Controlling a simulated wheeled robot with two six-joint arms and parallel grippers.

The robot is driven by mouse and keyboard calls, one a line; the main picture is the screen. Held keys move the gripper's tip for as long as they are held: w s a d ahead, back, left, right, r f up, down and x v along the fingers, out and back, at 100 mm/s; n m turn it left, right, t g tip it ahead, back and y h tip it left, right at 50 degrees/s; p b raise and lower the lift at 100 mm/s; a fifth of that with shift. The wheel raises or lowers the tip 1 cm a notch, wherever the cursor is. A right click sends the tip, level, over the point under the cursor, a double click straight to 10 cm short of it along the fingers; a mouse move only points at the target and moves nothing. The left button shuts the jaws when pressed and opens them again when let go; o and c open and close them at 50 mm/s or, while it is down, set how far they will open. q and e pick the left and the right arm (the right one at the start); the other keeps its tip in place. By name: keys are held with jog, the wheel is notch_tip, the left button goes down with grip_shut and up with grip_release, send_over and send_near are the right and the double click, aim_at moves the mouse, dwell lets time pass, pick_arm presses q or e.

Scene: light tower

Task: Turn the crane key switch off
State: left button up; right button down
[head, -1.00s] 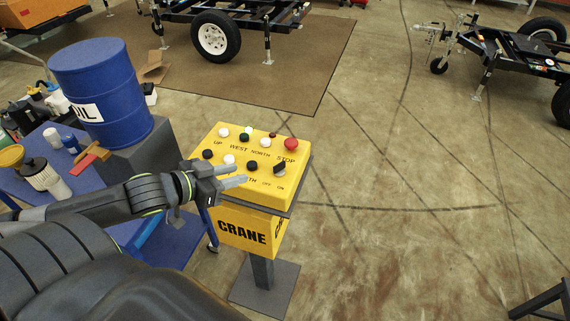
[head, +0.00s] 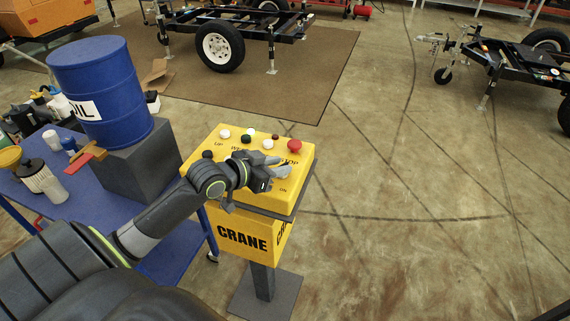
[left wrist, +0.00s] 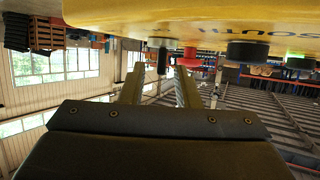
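The yellow crane control box (head: 305,172) stands on a grey post, its top panel carrying several buttons and the red STOP button (head: 294,146). My left gripper (head: 284,172) is low over the panel's right front part, by the ON label. It hides the key switch in the head view. In the left wrist view the panel (left wrist: 200,20) lies along the top, and a dark upright piece that looks like the key switch (left wrist: 162,61) shows between the two spread fingers (left wrist: 158,88). Contact cannot be told. My right gripper is not in view.
A blue oil drum (head: 100,95) on a grey block and a blue cart (head: 165,255) with bottles stand left of the box. Trailers (head: 510,65) stand farther back. The floor right of the box is clear.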

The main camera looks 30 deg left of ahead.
aim_at(283, 164)
pick_arm(q)
jog(key=shift+x, duration=1.5)
grip_shut()
